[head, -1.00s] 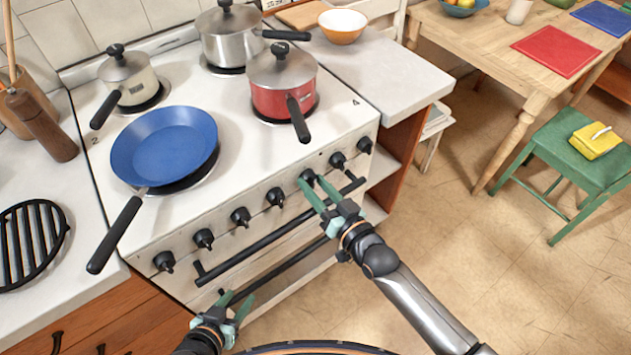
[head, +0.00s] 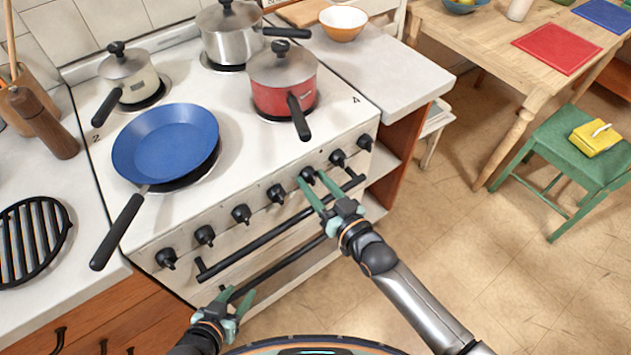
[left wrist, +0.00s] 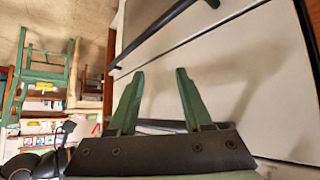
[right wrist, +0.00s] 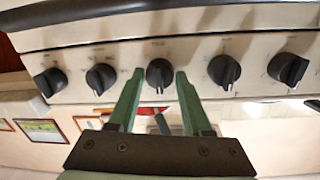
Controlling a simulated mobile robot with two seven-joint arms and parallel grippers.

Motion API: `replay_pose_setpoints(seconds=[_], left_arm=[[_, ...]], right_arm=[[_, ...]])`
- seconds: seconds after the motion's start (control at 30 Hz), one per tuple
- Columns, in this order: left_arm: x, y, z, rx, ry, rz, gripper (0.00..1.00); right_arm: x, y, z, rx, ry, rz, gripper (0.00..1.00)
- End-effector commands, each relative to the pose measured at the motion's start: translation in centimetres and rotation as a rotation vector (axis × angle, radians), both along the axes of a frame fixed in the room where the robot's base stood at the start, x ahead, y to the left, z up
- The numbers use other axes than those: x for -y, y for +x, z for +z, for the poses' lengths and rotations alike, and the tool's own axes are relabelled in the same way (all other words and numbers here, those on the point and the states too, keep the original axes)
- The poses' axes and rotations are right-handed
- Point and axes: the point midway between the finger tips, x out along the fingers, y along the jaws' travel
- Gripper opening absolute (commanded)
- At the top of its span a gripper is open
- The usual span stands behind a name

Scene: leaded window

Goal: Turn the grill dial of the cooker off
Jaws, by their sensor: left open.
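The white cooker (head: 235,150) has a row of several black dials along its front panel. My right gripper (head: 312,179) is at a dial (head: 307,174) right of the row's middle. In the right wrist view this dial (right wrist: 159,74) sits between the fingertips of the open right gripper (right wrist: 159,76), with narrow gaps on both sides. A pale mark on the dial points down in that view. The printed labels are too small to read, so I cannot tell which dial is the grill's. My left gripper (head: 237,297) is open and empty, low before the cooker front; its fingers (left wrist: 156,76) also show in the left wrist view.
Neighbouring dials (right wrist: 224,70) stand close on both sides. A black rail (head: 262,240) runs below the dials. A blue frying pan (head: 165,145), a red saucepan (head: 283,92) and other pots stand on the hob; the pan's handle overhangs the front.

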Motion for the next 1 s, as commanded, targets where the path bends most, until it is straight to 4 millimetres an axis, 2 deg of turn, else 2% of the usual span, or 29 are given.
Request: replay_pose_setpoints(seconds=[0.03, 0.2, 0.43, 0.57, 0.67, 1.0], left_arm=[[0.0, 0.0, 0.0, 0.0, 0.0, 0.0, 0.5], [0.0, 0.0, 0.0, 0.0, 0.0, 0.0, 0.5], [0.0, 0.0, 0.0, 0.001, 0.0, 0.0, 0.5], [0.0, 0.0, 0.1, 0.001, 0.0, 0.001, 0.5], [0.0, 0.0, 0.2, 0.001, 0.0, 0.001, 0.5], [0.0, 0.0, 0.3, 0.0, 0.001, 0.001, 0.5]], right_arm=[[0.0, 0.0, 0.0, 0.0, 0.0, 0.0, 0.56], [0.0, 0.0, 0.0, -0.001, 0.001, 0.0, 0.75], [0.0, 0.0, 0.0, -0.001, 0.002, 0.0, 0.75], [0.5, -0.7, 0.0, -0.003, 0.0, -0.001, 0.75], [1.2, -1.9, 0.0, -0.004, 0.001, 0.0, 0.75], [5.1, -7.9, 0.3, -0.004, 0.0, 0.0, 0.75]])
